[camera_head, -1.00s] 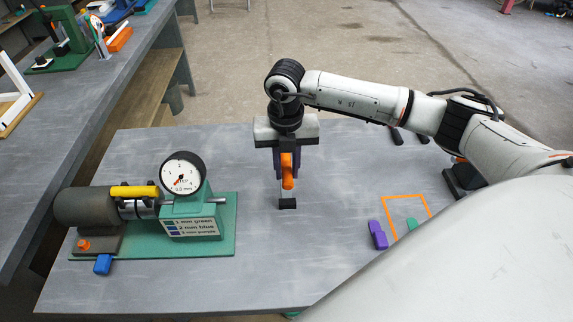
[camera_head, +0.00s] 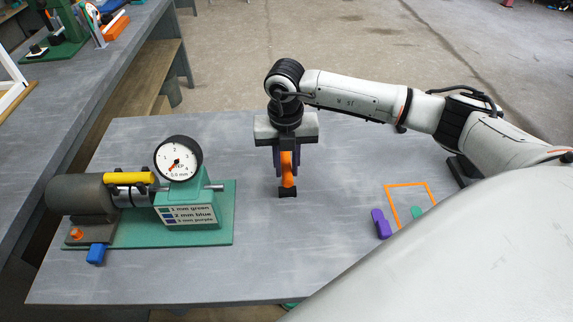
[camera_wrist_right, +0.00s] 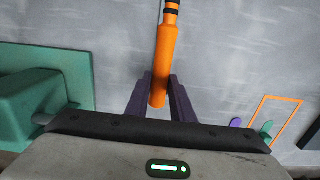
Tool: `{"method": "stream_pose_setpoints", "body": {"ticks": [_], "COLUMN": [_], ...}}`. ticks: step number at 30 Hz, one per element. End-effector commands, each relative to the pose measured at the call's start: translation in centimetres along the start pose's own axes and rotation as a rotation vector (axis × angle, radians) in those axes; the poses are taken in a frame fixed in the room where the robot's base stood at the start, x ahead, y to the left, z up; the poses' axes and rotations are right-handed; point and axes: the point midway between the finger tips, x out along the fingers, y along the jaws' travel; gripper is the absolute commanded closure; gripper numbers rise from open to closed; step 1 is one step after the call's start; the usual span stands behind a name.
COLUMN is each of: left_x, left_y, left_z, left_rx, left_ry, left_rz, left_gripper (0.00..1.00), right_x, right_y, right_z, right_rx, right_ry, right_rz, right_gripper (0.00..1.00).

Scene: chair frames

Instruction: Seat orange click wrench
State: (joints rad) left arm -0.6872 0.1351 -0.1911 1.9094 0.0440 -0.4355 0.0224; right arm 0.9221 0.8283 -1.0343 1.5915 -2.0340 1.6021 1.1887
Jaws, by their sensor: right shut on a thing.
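The orange click wrench (camera_head: 287,172) has an orange handle and a black end, which points down toward the table in the head view. My right gripper (camera_head: 286,158) is shut on the handle, its dark purple fingers on either side. In the right wrist view the wrench (camera_wrist_right: 164,55) lies between the fingers of the right gripper (camera_wrist_right: 160,95), with black bands at its far end. The wrench is over the middle of the table, right of the gauge fixture. I cannot tell whether its black end touches the table. My left gripper is not in view.
The green gauge fixture (camera_head: 215,235) with dial (camera_head: 178,160), yellow bar (camera_head: 129,178) and blue block (camera_head: 96,254) stands at the left. An orange outline (camera_head: 391,204) lies at the right, with a purple piece (camera_head: 381,224) and a green piece (camera_head: 416,211). The table front is bare.

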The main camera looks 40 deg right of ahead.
Motion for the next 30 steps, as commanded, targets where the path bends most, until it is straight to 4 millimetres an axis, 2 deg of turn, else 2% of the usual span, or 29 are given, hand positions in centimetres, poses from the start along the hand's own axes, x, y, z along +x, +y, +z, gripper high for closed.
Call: {"method": "stream_pose_setpoints", "body": {"ticks": [8, 30], "left_x": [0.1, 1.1], "left_y": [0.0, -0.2], "left_z": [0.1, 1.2], "left_rx": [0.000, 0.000], "left_ry": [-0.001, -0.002], "left_rz": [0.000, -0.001], "left_gripper": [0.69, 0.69], "right_x": [0.1, 2.1], "right_y": [0.0, 0.1], "right_z": [0.0, 0.0], "right_rx": [0.000, 0.000], "right_ry": [-0.001, -0.002], "right_rz": [0.001, 0.001], "right_gripper": [1.00, 1.00]}}
